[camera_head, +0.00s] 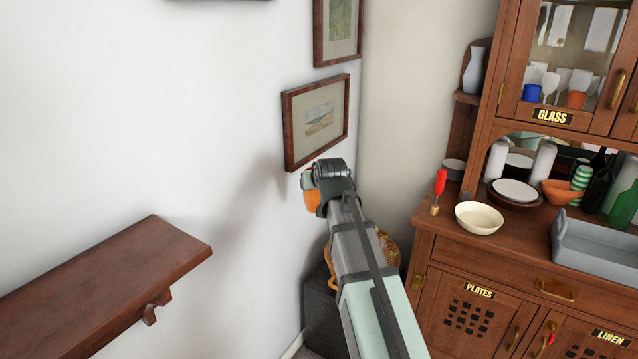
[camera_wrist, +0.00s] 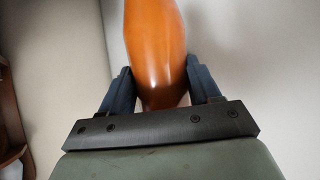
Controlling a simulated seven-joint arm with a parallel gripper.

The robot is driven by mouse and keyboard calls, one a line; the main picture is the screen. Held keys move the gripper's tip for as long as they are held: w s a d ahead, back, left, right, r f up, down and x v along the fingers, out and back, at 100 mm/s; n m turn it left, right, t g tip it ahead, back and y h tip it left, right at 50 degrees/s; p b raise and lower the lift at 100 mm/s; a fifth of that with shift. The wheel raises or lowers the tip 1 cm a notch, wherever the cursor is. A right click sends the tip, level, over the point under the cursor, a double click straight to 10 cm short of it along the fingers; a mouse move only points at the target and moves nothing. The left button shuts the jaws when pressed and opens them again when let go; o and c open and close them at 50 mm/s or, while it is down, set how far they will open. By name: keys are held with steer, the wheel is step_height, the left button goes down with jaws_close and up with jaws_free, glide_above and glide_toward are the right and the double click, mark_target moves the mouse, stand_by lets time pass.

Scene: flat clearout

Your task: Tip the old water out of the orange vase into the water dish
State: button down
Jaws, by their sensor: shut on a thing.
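The orange vase (camera_head: 312,202) shows only in part beside the end of my arm, in front of the wall below a framed picture. My gripper (camera_head: 312,183) is shut on it. In the wrist view the vase (camera_wrist: 157,40) is smooth and glossy, between the two dark fingers of my gripper (camera_wrist: 162,85). Its mouth and any water inside are hidden, and I cannot tell how far it tilts. A shallow cream dish (camera_head: 479,219), likely the water dish, stands on the left front of the sideboard top, to the right of my gripper and well apart from it.
A red-handled tool (camera_head: 438,190) stands upright just left of the dish. A grey tray (camera_head: 598,245), an orange bowl (camera_head: 560,193) and green bottles (camera_head: 624,207) are to the right. A wooden shelf (camera_head: 105,285) juts out at left. A basket (camera_head: 388,249) sits low behind my arm.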

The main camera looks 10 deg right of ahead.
steer(key=s+d+f+n+y, duration=0.1)
steer(key=d+n+y, duration=0.2)
steer(key=d, duration=1.7)
steer(key=s+d+r+n+g+y, duration=0.1)
steer(key=s+d, duration=0.3)
steer(key=d, duration=0.7)
steer(key=s+d+r+n+g+y, duration=0.2)
steer(key=s+d+n+y, duration=0.1)
steer(key=d, duration=0.8)
steer(key=s+d+r+n+g+y, duration=0.1)
steer(key=s+d+n, duration=0.2)
steer(key=s+d, duration=0.3)
steer(key=shift+d+r+n+g+y, duration=0.3)
steer(key=shift+d+y, duration=0.1)
steer(key=shift+d, duration=2.4)
steer(key=shift+s, duration=0.1)
steer(key=shift+s+d+f+g+h, duration=0.1)
steer(key=shift+d+f+g+h, duration=0.05)
steer(key=shift+f+g+h, duration=0.4)
steer(key=shift+s+d+f+g+h, duration=0.1)
steer(key=shift+f+g+h, duration=0.25)
steer(key=shift+f+h, duration=0.25)
